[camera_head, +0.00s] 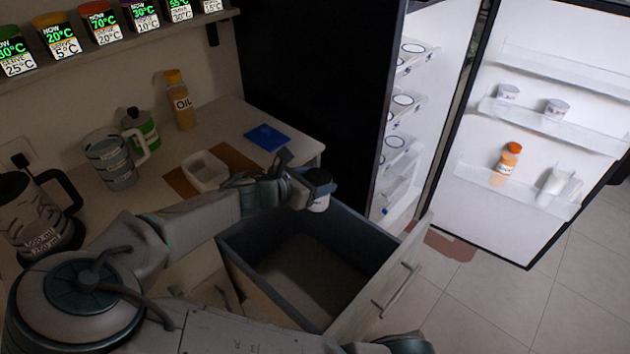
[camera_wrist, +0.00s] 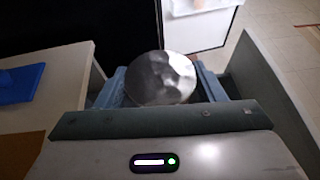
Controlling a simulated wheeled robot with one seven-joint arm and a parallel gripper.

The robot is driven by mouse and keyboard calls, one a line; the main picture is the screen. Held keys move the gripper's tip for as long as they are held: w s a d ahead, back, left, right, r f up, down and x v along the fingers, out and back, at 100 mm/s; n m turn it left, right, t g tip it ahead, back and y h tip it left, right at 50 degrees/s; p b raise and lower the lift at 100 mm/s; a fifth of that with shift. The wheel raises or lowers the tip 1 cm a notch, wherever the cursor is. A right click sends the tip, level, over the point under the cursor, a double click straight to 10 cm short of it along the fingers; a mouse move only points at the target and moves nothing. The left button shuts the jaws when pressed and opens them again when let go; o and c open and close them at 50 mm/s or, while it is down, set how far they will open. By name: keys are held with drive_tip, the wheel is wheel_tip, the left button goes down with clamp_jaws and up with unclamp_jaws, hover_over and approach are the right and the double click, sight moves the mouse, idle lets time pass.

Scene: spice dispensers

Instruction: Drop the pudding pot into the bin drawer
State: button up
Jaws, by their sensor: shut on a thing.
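The pudding pot (camera_head: 319,203) is a small white cup, held at the end of my arm in the head view. In the wrist view its round, shiny silver lid (camera_wrist: 161,78) sits between the two blue fingers. My gripper (camera_head: 312,186) is shut on the pot. The bin drawer (camera_head: 345,222) is pulled out, with dark grey inner walls and a pale front with a bar handle. The pot is at the drawer's far left rim in the head view, seemingly above it; the exact height is hard to tell. The drawer floor looks empty.
The counter holds a white bowl (camera_head: 205,171), a blue pad (camera_head: 267,137), an oil bottle (camera_head: 180,100), a measuring jug (camera_head: 110,162) and a kettle (camera_head: 32,220). The fridge door (camera_head: 530,130) stands open at right, with pots and bottles on its shelves. Spice dispensers line the wall shelf.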

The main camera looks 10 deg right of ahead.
drive_tip(key=shift+f, duration=0.4)
drive_tip(key=o, duration=1.2)
drive_tip(key=p+v, duration=0.1)
drive_tip(key=v, duration=1.3)
drive_tip(key=shift+d, duration=0.1)
